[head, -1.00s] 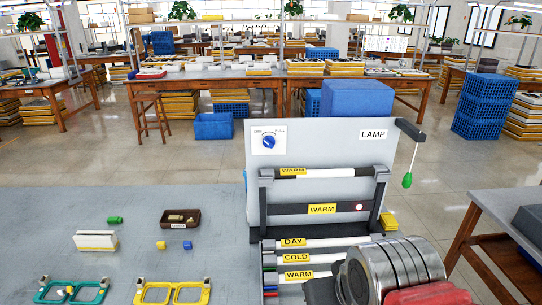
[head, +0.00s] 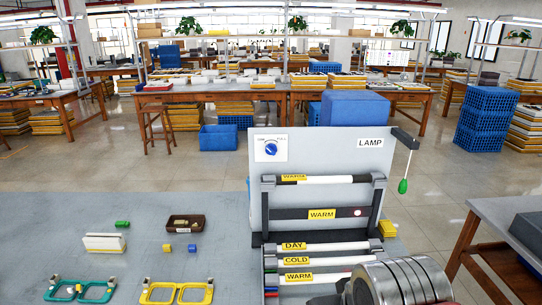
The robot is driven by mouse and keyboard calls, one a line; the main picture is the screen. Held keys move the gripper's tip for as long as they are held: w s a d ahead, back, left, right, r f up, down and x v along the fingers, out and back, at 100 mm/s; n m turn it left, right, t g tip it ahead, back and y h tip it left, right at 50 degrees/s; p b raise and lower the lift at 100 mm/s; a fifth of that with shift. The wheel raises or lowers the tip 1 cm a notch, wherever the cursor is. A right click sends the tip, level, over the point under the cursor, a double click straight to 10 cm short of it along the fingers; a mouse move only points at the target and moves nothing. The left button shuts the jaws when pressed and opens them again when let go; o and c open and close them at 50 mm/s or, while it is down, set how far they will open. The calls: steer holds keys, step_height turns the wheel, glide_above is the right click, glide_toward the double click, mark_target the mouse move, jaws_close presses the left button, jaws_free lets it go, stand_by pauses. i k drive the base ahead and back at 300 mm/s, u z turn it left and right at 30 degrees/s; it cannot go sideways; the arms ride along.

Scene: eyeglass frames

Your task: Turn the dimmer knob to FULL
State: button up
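The dimmer knob (head: 270,147) is a small round blue knob on a white plate at the upper left of the grey LAMP panel (head: 330,146). A small label sits at each side above the knob; the right one (head: 281,139) reads FULL in the earlier head view. The knob's pointer is too small to read with certainty. My silver arm link shows at the bottom right, low in front of the panel and well apart from the knob. My gripper's fingers are out of the picture.
Lamp tubes (head: 325,247) labelled DAY, COLD and WARM lie in a rack below the panel. A green-handled pull cord (head: 403,186) hangs at its right. Eyeglass frames (head: 176,293), a brown tray (head: 185,222) and small blocks lie left. The space before the knob looks clear.

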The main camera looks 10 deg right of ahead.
mark_target(271, 149)
steer(key=u, duration=0.85)
steer(key=i, duration=0.5)
steer(key=u, duration=0.15)
